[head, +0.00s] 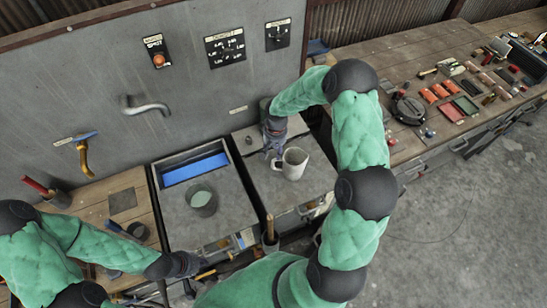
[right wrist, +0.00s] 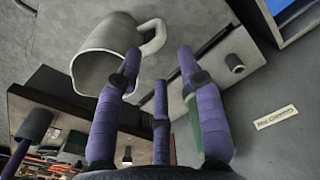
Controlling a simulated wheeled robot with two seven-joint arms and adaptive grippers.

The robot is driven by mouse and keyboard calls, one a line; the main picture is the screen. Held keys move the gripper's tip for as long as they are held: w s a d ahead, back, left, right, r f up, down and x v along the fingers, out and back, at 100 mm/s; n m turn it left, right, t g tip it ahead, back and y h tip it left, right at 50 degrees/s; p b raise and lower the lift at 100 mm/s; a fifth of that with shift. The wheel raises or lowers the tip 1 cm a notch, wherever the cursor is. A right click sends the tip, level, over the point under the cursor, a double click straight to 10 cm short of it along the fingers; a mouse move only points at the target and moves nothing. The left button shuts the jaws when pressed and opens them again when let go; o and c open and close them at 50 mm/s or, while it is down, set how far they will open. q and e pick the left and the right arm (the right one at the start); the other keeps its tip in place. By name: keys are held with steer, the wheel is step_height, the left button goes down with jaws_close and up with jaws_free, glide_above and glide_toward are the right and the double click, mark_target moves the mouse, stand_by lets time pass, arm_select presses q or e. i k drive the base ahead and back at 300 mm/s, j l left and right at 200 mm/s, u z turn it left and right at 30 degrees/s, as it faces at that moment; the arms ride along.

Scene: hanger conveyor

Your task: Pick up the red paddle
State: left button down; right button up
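A red, flat-ended stick (head: 35,186), which may be the red paddle, leans out of a dark pot (head: 59,199) at the far left of the head view. Its lower end is hidden in the pot. My left gripper (head: 192,263) is low in the head view, well to the right of the stick; its fingers are too small to read. My right gripper (head: 273,152) is beside a white pitcher (head: 293,164). In the right wrist view its fingers (right wrist: 160,75) are spread, near the handle of the pitcher (right wrist: 103,57); contact is unclear.
A grey cup (head: 203,199) stands on the counter in front of a blue basin (head: 195,168). A grey panel (head: 90,100) with a hooked pipe (head: 146,107) rises behind. A workbench (head: 425,75) at right holds many small parts. A small dark cup (head: 137,231) stands near my left arm.

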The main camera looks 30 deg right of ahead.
mark_target(50, 194)
steer(key=u, duration=1.15)
